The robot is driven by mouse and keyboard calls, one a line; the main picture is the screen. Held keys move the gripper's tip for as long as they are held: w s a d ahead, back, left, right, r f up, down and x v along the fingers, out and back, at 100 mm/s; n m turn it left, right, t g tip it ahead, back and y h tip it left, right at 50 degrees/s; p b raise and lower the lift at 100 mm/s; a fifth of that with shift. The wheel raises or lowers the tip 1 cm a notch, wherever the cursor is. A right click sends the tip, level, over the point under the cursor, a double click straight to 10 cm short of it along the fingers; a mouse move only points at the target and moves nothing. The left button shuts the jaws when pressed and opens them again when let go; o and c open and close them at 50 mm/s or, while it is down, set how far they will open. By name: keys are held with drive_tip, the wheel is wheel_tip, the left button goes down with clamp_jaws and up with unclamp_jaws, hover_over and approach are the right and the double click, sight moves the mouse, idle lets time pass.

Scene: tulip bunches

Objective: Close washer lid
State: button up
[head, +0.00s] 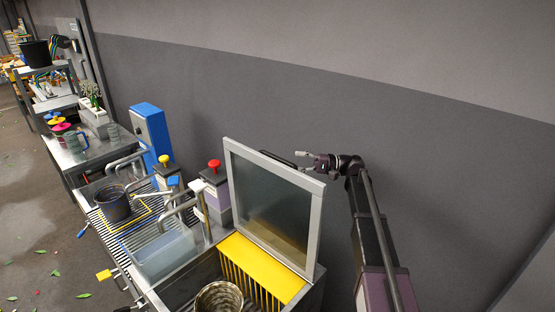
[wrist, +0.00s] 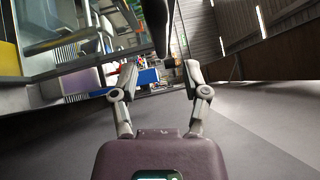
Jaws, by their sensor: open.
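The washer lid (head: 272,205), a glass panel in a light metal frame, stands raised and nearly upright above the washer tub (head: 187,292). A dark handle bar (head: 279,158) shows at its top edge. My gripper (head: 312,160) is beside the upper edge of the lid, toward the wall, with its fingers pointing left. In the wrist view the two fingers of my gripper (wrist: 161,72) are spread and nothing is held between them. A dark bar (wrist: 158,25) shows ahead of the fingers; I cannot tell whether anything touches it.
A woven basket (head: 219,298) sits in the tub beside a yellow slatted piece (head: 262,268). A post with a red button (head: 214,164) stands left of the lid. A rack with a dark bucket (head: 113,204) is further left. The grey wall (head: 430,150) is behind my arm.

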sight(279, 158)
drive_tip(key=shift+s+a+r+p, duration=0.1)
drive_tip(key=shift+s+a+r, duration=0.05)
drive_tip(key=shift+a, duration=0.95)
drive_tip(key=shift+s+a+r+p, duration=0.1)
drive_tip(key=shift+a+r+p, duration=0.05)
drive_tip(key=shift+a, duration=1)
drive_tip(key=shift+s+a+r+p, duration=0.1)
drive_tip(key=shift+s+a+r, duration=0.05)
drive_tip(key=shift+a, duration=0.95)
